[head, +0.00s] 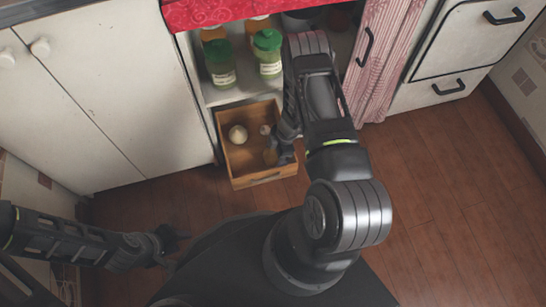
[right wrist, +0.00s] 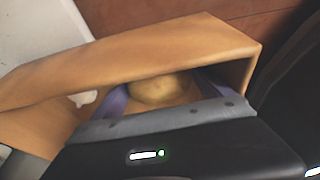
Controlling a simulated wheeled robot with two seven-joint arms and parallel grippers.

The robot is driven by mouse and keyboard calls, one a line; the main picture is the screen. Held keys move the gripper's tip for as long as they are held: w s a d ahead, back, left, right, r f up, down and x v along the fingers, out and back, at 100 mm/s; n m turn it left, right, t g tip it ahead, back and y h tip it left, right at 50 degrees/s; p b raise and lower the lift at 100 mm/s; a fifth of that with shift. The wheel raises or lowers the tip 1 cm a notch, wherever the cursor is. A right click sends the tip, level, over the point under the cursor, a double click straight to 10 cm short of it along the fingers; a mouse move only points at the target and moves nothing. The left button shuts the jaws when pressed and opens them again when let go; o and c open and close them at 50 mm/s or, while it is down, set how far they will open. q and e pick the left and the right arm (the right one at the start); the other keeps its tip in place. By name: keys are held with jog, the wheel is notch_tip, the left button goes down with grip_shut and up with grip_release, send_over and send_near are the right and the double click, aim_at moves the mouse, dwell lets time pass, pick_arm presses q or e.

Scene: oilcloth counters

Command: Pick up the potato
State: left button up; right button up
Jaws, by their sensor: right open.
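The potato (right wrist: 160,90) is tan and rounded. In the right wrist view it lies in the wooden box, between the two purple fingers of my right gripper (right wrist: 160,100). The gripper is open around it; contact cannot be told. In the head view the potato (head: 270,156) shows only partly at the right side of the box, beside my right gripper (head: 283,152), which reaches down into the box. My left gripper (head: 176,240) is at the lower left, well away from the box; its finger opening is unclear.
The wooden box (head: 249,180) stands low below a shelf (head: 235,94) with green-capped jars (head: 268,52). A pale onion-like bulb (head: 238,134) and a small whitish piece (head: 265,129) lie in the box. White cabinets (head: 80,105) stand left. The wooden floor (head: 440,180) at right is clear.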

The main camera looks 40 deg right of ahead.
aim_at(274, 154)
jog(key=c, duration=1.1)
jog(key=shift+r, duration=0.15)
jog(key=shift+c, duration=0.2)
jog(key=shift+r+p, duration=0.3)
jog(key=shift+r, duration=0.25)
notch_tip(274, 154, up, 11)
jog(key=p, duration=0.5)
jog(key=s, duration=0.2)
jog(key=s+a+b, duration=0.1)
jog(key=s, duration=0.1)
jog(key=s+a, duration=0.1)
jog(key=s, duration=0.1)
jog(key=shift+s+f+b, duration=0.3)
jog(key=shift+f+b, duration=0.05)
jog(key=shift+f, duration=0.05)
jog(key=s+a+b, duration=0.4)
jog(key=s+b, duration=0.3)
jog(key=s, duration=0.3)
jog(key=shift+s+r, duration=0.2)
